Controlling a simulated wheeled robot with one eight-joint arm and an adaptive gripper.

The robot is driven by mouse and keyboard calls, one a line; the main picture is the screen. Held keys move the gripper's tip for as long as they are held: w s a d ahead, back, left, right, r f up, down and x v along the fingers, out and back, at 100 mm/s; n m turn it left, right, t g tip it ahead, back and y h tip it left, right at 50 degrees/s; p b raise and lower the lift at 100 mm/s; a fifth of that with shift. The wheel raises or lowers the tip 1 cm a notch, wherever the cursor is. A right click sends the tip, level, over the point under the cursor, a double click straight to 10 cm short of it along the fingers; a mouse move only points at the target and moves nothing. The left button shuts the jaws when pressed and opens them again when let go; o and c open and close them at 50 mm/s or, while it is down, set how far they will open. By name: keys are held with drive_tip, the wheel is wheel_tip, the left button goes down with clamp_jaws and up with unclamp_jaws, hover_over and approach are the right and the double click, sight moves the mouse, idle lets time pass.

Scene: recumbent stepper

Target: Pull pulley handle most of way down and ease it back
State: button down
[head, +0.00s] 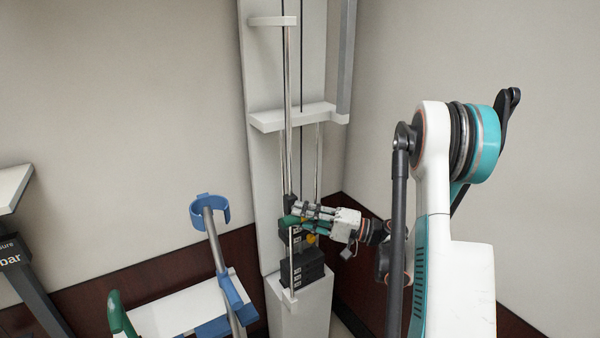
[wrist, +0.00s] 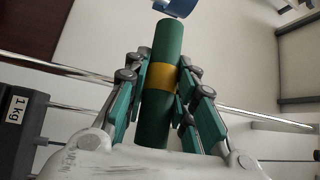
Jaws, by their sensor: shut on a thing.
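The pulley handle is a green cylinder with a yellow band, seen close up in the wrist view (wrist: 158,75). My gripper (wrist: 160,92) has its fingers closed around it on both sides, near the yellow band. In the head view my gripper (head: 303,213) is low on the pulley column, in front of the rods and just above the dark weight stack (head: 297,279). Only a green end of the handle (head: 291,220) shows there; the fingers hide the rest. The upper cord attachment of the handle cannot be made out.
The white pulley column (head: 262,90) stands in the corner, with a white crossbar (head: 295,118) above my gripper. A stand with a blue cuff (head: 199,212) and a white seat-like panel (head: 180,306) are left of it. A dark labelled post (head: 22,262) is far left.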

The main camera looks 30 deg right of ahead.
drive_tip(key=shift+r+p, duration=0.65)
drive_tip(key=shift+r, duration=0.9)
drive_tip(key=shift+r+p, duration=1.85)
drive_tip(key=shift+r, duration=1.65)
wheel_tip(320, 180, up, 2)
drive_tip(key=shift+r+p, duration=0.1)
drive_tip(key=shift+p, duration=0.55)
drive_tip(key=c, duration=1.3)
unclamp_jaws()
drive_tip(key=shift+c, duration=0.2)
